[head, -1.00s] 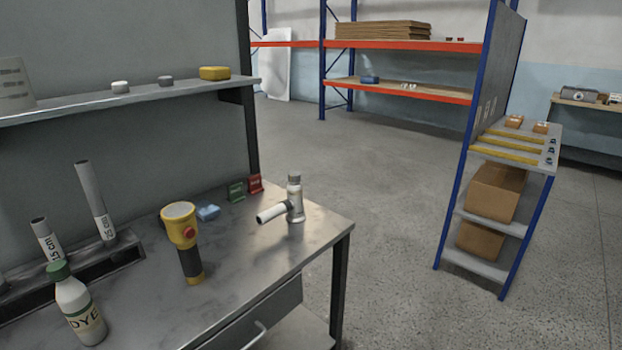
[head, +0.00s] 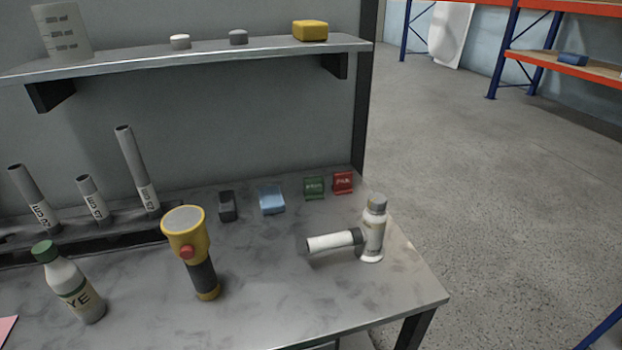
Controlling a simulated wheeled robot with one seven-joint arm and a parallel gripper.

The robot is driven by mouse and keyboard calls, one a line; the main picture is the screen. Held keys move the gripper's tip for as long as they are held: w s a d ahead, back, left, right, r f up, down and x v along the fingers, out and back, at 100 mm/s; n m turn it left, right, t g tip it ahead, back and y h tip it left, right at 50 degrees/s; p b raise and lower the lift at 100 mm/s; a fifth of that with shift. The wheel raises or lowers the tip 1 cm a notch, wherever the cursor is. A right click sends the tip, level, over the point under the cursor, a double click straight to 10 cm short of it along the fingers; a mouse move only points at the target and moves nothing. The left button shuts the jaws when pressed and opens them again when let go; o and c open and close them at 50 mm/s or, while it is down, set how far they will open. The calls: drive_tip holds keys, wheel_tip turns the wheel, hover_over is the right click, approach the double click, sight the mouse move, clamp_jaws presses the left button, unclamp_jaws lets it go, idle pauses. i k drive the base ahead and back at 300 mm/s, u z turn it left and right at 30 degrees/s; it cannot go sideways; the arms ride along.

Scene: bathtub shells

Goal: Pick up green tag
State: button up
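The green tag (head: 314,188) stands upright near the back right of the grey workbench (head: 270,315), close to the wall panel. Pale lettering on it is too small to read surely. A red tag (head: 343,182) of similar shape stands just to its right, with a small gap between them. A blue block-like item (head: 271,199) sits to its left. Nothing covers the green tag. My gripper is not in view.
A white bottle (head: 374,228) with a white cylinder (head: 334,241) beside it stands in front of the tags. A yellow flashlight (head: 188,246), dye bottle (head: 71,285) and tube rack (head: 75,239) are left. A shelf (head: 200,54) overhangs the back.

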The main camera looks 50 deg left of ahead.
sight(313, 185)
drive_tip(key=u, duration=0.45)
drive_tip(key=i, duration=0.85)
drive_tip(key=u, duration=0.55)
